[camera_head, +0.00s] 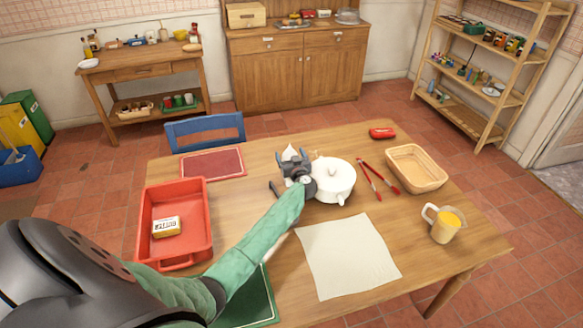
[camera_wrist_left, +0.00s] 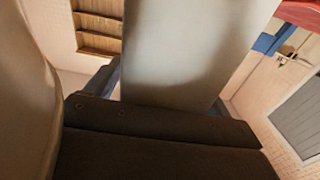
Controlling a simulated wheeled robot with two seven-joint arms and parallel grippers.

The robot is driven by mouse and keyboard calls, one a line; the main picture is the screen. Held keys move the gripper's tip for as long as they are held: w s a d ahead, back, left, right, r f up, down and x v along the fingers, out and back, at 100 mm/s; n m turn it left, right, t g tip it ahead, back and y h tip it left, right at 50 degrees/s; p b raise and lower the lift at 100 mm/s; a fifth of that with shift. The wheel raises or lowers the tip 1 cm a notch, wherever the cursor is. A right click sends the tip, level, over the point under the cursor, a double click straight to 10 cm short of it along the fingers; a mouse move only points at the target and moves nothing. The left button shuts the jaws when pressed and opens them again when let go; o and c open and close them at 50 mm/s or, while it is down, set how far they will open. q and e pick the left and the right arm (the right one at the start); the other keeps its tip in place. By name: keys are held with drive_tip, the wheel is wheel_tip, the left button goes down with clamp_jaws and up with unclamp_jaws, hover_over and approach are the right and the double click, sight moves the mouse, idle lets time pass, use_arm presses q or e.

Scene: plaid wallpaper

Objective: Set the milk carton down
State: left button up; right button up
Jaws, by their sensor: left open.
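The milk carton (camera_head: 289,153) is white and stands at the back middle of the wooden table, mostly hidden behind my left gripper (camera_head: 293,168). Only its top shows in the head view. In the left wrist view the carton (camera_wrist_left: 190,50) is a large pale panel between my two fingers. My left gripper is open around it. I cannot tell whether the fingers touch it. My right gripper is not in view.
A white lidded pot (camera_head: 333,182) stands close right of the gripper. A red tray (camera_head: 148,212) holds a butter pack (camera_head: 166,227). Red tongs (camera_head: 376,178), a basket (camera_head: 417,168), a juice pitcher (camera_head: 444,224) and a cream cloth (camera_head: 348,256) lie around. A red placemat (camera_head: 212,163) is back left.

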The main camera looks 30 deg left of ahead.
use_arm(q)
drive_tip(key=c, duration=1.6)
clamp_jaws()
drive_tip(key=shift+r, duration=0.1)
